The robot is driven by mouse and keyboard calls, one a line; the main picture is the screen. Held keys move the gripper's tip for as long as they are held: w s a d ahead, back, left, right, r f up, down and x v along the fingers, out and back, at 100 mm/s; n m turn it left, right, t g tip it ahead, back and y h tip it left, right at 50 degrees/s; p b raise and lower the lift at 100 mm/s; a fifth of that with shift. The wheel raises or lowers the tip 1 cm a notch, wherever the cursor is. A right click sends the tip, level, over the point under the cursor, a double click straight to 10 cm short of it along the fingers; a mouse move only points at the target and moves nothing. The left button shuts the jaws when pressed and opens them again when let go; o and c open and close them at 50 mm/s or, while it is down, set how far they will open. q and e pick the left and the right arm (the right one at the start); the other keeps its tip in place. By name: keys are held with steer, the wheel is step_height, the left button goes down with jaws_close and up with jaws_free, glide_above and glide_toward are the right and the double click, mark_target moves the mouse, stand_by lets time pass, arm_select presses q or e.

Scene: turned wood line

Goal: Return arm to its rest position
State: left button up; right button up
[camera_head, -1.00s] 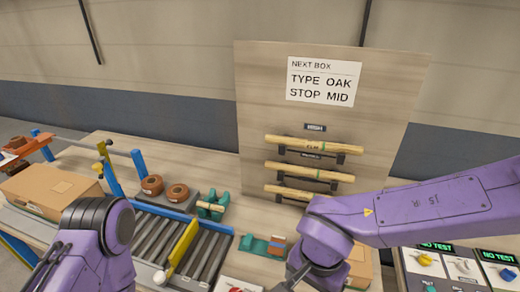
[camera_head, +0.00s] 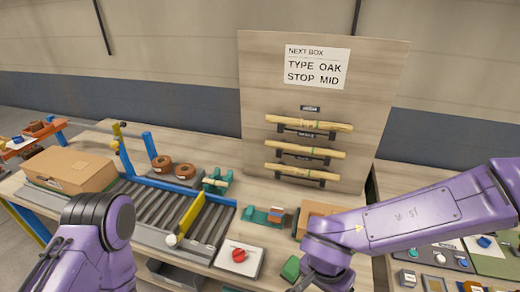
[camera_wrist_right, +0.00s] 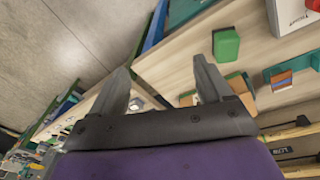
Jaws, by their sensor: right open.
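My right arm (camera_head: 410,220) comes in from the right edge of the head view, bent down over the front right of the bench. Its wrist (camera_head: 328,250) hangs in front of a cardboard box. In the right wrist view my right gripper (camera_wrist_right: 162,82) has its two grey fingers spread apart, with nothing between them. Bench top and a green block (camera_wrist_right: 226,44) show beyond the fingers. My left arm (camera_head: 95,240) is at the lower left of the head view, by the roller conveyor. Its gripper fingers are not clearly visible.
A roller conveyor (camera_head: 156,206) with a yellow bar (camera_head: 190,215) crosses the bench. A cardboard box (camera_head: 70,168) stands at its left. An upright board (camera_head: 260,75) holds several wooden pieces. A red knob (camera_head: 239,255) sits front centre. Control panels (camera_head: 440,283) stand lower right.

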steer(key=s+d+f+t+h, duration=0.1)
steer(key=s+d+f+h, duration=0.1)
steer(key=d+f, duration=0.5)
steer(key=s+d+f+t+h, duration=0.1)
steer(key=s+d+f+h, duration=0.1)
steer(key=d+f, duration=0.55)
steer(key=s+d+f+n+t+y+b, duration=0.1)
steer(key=s+d+f+n+y, duration=0.1)
steer(key=s+f, duration=0.8)
step_height(320, 180, down, 14)
steer(key=b, duration=1.3)
steer(key=shift+w+b, duration=0.25)
steer(key=shift+b, duration=0.15)
